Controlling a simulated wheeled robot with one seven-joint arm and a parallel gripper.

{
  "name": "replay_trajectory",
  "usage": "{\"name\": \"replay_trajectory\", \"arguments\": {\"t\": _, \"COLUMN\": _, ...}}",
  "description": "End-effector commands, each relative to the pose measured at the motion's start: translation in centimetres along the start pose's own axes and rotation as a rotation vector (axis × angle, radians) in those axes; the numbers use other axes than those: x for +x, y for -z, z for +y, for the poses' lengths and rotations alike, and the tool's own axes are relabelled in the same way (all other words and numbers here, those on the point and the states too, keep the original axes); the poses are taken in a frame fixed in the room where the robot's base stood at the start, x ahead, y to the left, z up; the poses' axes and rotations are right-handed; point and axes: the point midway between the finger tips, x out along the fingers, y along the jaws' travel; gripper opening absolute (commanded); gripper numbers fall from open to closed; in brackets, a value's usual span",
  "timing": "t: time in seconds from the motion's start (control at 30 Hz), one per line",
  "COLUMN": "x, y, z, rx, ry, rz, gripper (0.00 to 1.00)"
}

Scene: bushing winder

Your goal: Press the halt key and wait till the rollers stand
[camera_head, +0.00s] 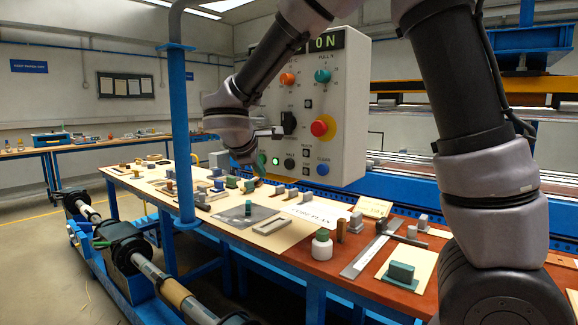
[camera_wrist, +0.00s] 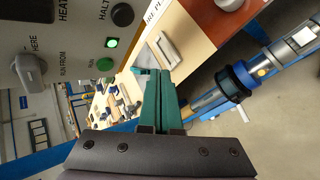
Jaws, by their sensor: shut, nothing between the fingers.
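The control panel (camera_head: 345,95) hangs over the bench, its display reading ON. The dark halt key (camera_head: 289,162) sits low on its face; it also shows in the wrist view (camera_wrist: 122,14) beside the HALT label. A lit green lamp (camera_wrist: 111,43) and a green run key (camera_wrist: 105,64) sit beside it. My gripper (camera_wrist: 152,76) has its teal fingers together, empty, apart from the halt key in the wrist view. In the head view, my arm is left of the panel's lower edge. The rollers (camera_head: 172,292) lie at lower left; whether they turn cannot be told.
A red mushroom button (camera_head: 320,128), a blue clear key (camera_head: 323,169) and knobs share the panel. The bench below holds small blocks, papers and a white bottle (camera_head: 322,245). A blue post (camera_head: 180,130) stands left of the panel.

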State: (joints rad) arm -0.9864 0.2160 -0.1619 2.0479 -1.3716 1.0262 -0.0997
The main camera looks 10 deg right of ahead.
Motion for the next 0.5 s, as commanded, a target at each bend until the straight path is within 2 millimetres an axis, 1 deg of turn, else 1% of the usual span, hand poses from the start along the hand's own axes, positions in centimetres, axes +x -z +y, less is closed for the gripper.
{"name": "replay_trajectory", "arguments": {"t": 0.5, "x": 4.6, "y": -3.5, "z": 3.3, "rx": 0.004, "ry": 0.001, "rz": -0.004, "gripper": 0.00}}
